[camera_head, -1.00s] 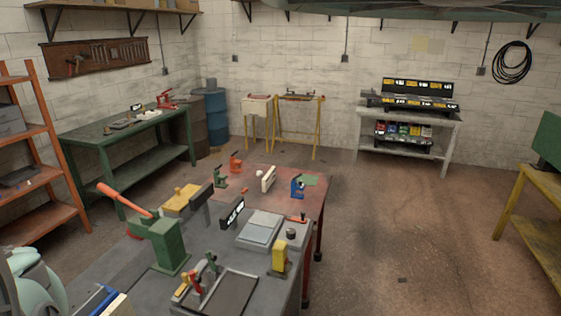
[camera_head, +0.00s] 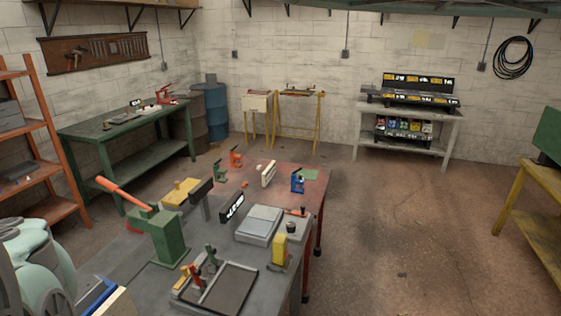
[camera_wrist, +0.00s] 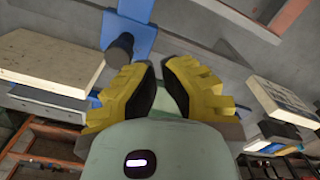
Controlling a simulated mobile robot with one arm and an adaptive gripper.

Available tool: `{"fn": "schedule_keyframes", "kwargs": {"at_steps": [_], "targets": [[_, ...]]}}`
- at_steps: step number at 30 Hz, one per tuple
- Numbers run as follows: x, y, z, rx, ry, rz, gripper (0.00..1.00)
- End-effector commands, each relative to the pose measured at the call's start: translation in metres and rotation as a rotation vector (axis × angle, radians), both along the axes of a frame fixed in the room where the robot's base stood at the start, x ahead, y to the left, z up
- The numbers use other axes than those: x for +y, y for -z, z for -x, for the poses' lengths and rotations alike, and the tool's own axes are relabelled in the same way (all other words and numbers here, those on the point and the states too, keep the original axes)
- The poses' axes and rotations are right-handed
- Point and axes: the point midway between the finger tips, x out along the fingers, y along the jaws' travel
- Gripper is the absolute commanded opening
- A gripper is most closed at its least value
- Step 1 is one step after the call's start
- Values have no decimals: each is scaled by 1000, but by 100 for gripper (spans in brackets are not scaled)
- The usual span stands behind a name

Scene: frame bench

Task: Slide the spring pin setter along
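In the wrist view, a blue fixture (camera_wrist: 132,30) with a dark round knob or post (camera_wrist: 119,50) stands at the top, just beyond my left finger. It may be the spring pin setter, but no label shows. My gripper (camera_wrist: 159,72) has yellow fingers with dark pads. In the head view, a blue and cream piece (camera_head: 103,300) shows at the lower left edge, beside my arm, and my gripper is hidden.
On the grey bench (camera_head: 130,262) stand a green press with an orange lever (camera_head: 165,232), a dark-framed tray (camera_head: 228,290), a yellow block (camera_head: 280,248) and a grey box (camera_head: 259,223). In the wrist view, cream-topped blocks flank my fingers at left (camera_wrist: 48,62) and right (camera_wrist: 282,101).

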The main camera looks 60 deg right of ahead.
Motion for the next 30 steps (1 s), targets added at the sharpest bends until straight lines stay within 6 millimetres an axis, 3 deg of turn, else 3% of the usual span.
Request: {"fn": "schedule_keyframes", "kwargs": {"at_steps": [30], "targets": [[-58,2,-15,1,7,-1,0]]}}
